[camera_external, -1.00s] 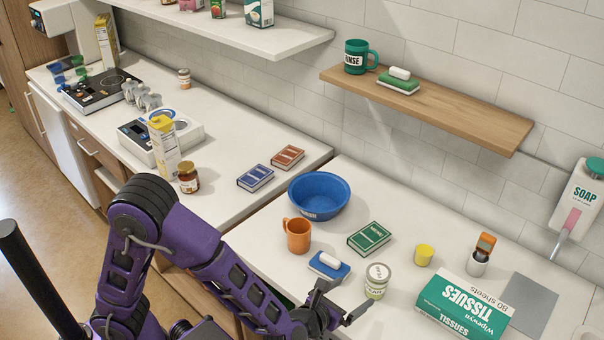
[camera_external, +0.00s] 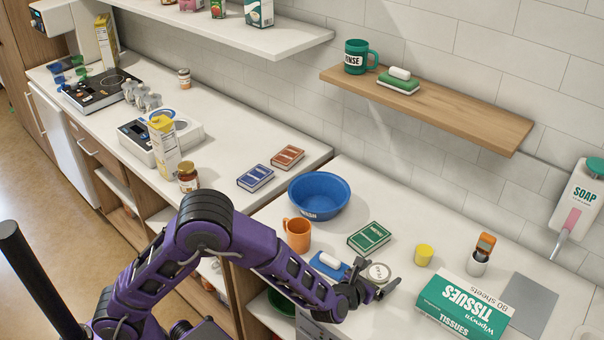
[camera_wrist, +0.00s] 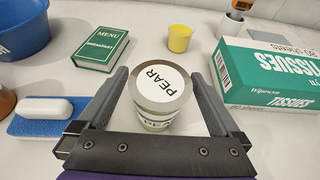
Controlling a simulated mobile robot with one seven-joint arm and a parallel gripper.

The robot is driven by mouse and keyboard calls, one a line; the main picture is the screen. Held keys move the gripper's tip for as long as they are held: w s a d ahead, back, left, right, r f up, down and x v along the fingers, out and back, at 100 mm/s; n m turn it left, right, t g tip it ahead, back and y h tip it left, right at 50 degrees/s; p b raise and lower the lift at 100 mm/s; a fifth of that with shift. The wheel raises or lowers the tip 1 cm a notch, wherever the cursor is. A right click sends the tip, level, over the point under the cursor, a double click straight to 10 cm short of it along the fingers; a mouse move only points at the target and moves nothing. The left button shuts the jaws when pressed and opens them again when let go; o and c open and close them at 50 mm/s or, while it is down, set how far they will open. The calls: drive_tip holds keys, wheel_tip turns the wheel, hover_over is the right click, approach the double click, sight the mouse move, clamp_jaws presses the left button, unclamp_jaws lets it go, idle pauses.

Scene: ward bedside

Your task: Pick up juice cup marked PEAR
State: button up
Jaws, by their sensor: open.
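The juice cup marked PEAR (camera_wrist: 160,84) has a pale lid with PEAR on it and a lettered side. It stands upright on the counter between the open fingers of my gripper (camera_wrist: 164,100) in the wrist view. A gap shows between the cup and each finger. In the external view, the cup's lid (camera_external: 379,272) shows between the fingers of my gripper (camera_external: 378,285), and its lower body is hidden behind them.
A blue sponge with white soap (camera_external: 330,264) lies close left of the cup. A green menu book (camera_external: 369,238), yellow cup (camera_external: 424,255) and tissue box (camera_external: 462,305) stand around it. An orange mug (camera_external: 297,234) and blue bowl (camera_external: 319,195) are farther left.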

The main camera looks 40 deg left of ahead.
drive_tip(key=x, duration=0.2)
drive_tip(key=shift+w+f, duration=0.15)
drive_tip(key=shift+w, duration=0.05)
drive_tip(key=c, duration=1.4)
